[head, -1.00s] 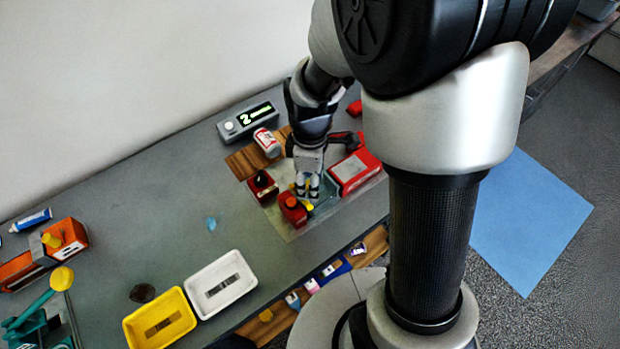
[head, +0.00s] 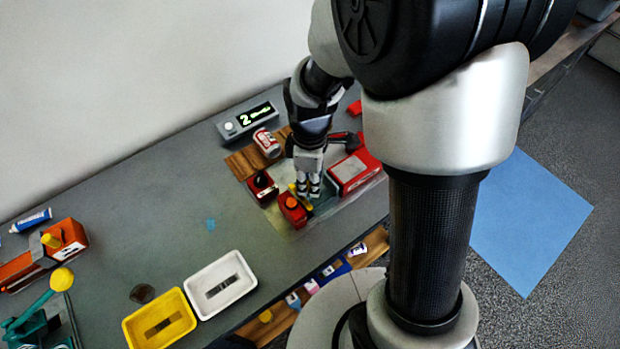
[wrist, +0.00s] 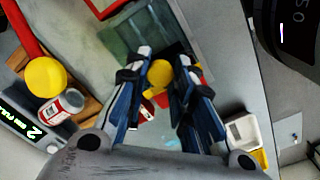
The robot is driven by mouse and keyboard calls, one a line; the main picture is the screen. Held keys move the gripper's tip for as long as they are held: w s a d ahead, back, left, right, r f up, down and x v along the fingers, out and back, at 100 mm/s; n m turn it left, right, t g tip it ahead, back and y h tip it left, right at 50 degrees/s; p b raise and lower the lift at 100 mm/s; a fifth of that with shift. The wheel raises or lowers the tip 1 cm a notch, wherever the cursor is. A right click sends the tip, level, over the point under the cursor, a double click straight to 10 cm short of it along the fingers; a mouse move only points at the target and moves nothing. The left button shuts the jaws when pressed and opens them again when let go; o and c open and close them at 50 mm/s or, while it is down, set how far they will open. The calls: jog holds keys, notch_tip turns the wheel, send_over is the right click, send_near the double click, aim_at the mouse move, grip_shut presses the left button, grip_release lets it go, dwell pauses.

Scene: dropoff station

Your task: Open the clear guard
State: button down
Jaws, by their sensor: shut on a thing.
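The clear guard (wrist: 130,45) shows in the wrist view as a see-through, greenish panel just beyond my fingers. In the head view its pale see-through surface (head: 325,206) lies right of a red block with an orange-red cap (head: 293,207), partly hidden by my gripper. My gripper (head: 309,189) points down over this spot. In the wrist view, my gripper (wrist: 159,90) has a round yellow knob (wrist: 159,73) between its fingertips and is shut on it. Whether the knob is fixed to the guard is hard to tell. The guard's hinge is not clear.
A red box (head: 354,171) stands close right of my gripper, and a dark red container (head: 262,187) to its left. A red-and-white can (head: 267,142) and a display unit (head: 246,120) stand behind. White (head: 220,309) and yellow trays lie front left. The table's middle left is mostly clear.

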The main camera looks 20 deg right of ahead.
jog(key=w+d, duration=0.1)
jog(key=d, duration=0.2)
jog(key=w+d+p, duration=0.1)
jog(key=d, duration=0.3)
jog(key=w+d+p, duration=0.1)
jog(key=d, duration=0.2)
jog(key=shift+w+d, duration=0.2)
jog(key=shift+d, duration=0.1)
jog(key=c, duration=1.3)
grip_release()
jog(key=shift+a, duration=0.1)
jog(key=shift+c, duration=0.2)
jog(key=shift+r, duration=0.1)
notch_tip(320, 180, up, 12)
